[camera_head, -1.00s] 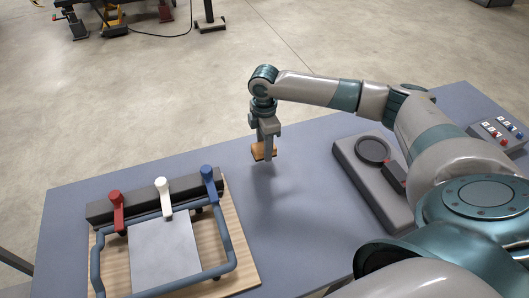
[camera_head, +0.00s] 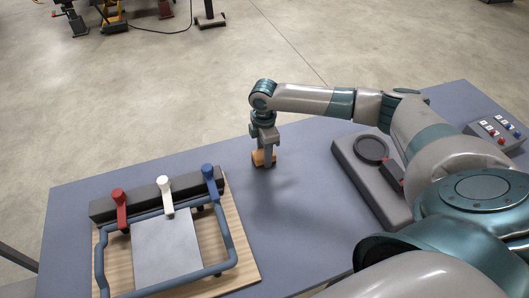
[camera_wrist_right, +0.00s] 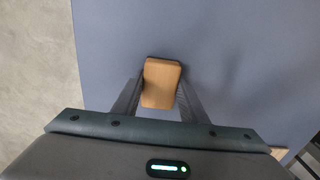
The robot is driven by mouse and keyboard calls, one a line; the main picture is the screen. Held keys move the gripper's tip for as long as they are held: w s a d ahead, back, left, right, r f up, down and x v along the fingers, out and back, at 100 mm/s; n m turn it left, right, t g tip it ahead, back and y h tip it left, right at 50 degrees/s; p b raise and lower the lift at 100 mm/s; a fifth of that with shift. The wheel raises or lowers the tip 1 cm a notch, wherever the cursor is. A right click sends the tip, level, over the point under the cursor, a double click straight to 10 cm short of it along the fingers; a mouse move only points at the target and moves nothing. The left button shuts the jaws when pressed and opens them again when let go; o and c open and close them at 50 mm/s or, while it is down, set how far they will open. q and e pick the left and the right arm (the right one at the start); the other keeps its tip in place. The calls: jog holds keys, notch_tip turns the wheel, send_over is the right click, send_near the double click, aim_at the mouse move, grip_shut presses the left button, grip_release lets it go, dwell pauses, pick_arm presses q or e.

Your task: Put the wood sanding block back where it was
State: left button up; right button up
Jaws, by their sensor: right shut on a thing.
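The wood sanding block (camera_head: 258,158) is a small tan block near the far edge of the blue-grey table (camera_head: 300,215). My right gripper (camera_head: 266,158) points down and is shut on it. In the right wrist view the block (camera_wrist_right: 161,82) sits between the two fingers of the gripper (camera_wrist_right: 160,98), slightly tilted. I cannot tell whether the block touches the table. My left gripper is not in view.
A wooden board (camera_head: 243,262) with a clamp frame, a grey plate (camera_head: 167,250) and red, white and blue levers stands at the left. A grey device with a round pad (camera_head: 371,150) lies at the right. A button box (camera_head: 497,132) is at the far right. The table middle is clear.

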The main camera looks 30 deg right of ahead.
jog(key=shift+f, duration=0.15)
jog(key=o, duration=1)
notch_tip(320, 180, up, 12)
jog(key=b, duration=0.3)
jog(key=shift+r+b, duration=0.2)
jog(key=shift+b, duration=0.2)
